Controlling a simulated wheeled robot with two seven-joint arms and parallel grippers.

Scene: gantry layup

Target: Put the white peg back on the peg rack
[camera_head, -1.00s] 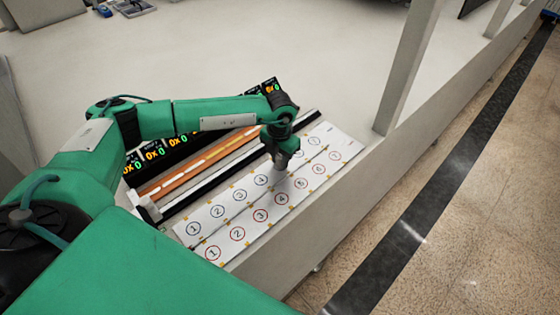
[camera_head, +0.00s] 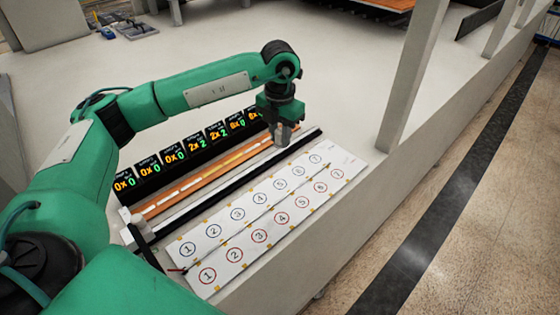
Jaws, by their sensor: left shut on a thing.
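My left gripper (camera_head: 281,138) points down at the far right end of the long orange-brown strip, which looks like the peg rack (camera_head: 160,207). It is shut on a small pale piece, seemingly the white peg (camera_head: 279,130), mostly hidden by the fingers. The rack has a row of white and yellow segments along its length. I cannot tell whether the peg touches the rack. My right gripper is not in view.
A white board (camera_head: 225,254) with numbered blue and red circles lies in front of the rack, with a black bar (camera_head: 235,183) between. Counter displays (camera_head: 173,157) stand behind. A grey post (camera_head: 408,75) rises at the right.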

